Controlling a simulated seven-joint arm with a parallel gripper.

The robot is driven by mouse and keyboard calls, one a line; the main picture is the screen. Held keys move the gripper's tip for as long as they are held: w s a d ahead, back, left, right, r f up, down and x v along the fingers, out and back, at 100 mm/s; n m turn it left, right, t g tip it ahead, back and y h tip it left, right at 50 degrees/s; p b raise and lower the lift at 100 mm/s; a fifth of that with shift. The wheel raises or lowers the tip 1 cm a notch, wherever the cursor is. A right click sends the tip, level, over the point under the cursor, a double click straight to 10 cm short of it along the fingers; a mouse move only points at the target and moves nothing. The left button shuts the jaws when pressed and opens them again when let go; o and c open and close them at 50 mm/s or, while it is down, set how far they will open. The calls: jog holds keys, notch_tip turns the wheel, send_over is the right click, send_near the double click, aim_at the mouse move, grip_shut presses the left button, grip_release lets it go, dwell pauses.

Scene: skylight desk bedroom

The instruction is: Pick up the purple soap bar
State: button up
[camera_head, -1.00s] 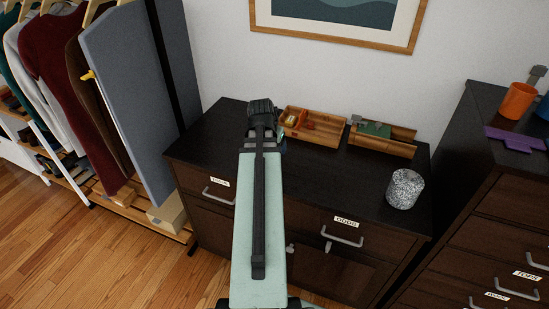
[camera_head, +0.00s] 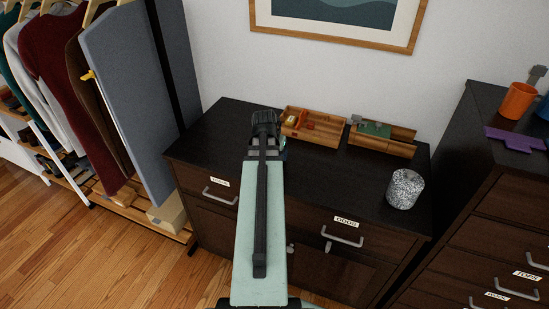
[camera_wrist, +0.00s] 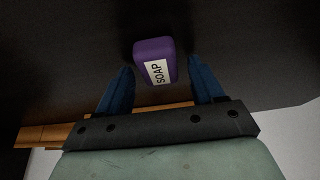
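The purple soap bar (camera_wrist: 151,58) carries a white label reading SOAP and shows in the wrist view against the dark dresser top. My gripper (camera_wrist: 160,80) is open, with one blue finger on each side of the bar in that view. Gaps show between the fingers and the bar; I cannot tell how far above the top the fingers are. In the head view my arm covers the soap, and the fingers are mostly hidden behind my wrist.
On the dark dresser (camera_head: 310,180), a wooden tray (camera_head: 328,137) with small items and a wooden box (camera_head: 385,149) stand at the back. A speckled cup (camera_head: 404,189) stands at the right front. A taller dresser (camera_head: 490,190) rises at the right. The dresser's middle is clear.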

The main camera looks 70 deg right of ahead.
jog(key=c, duration=1)
notch_tip(320, 180, up, 10)
dwell(0.6)
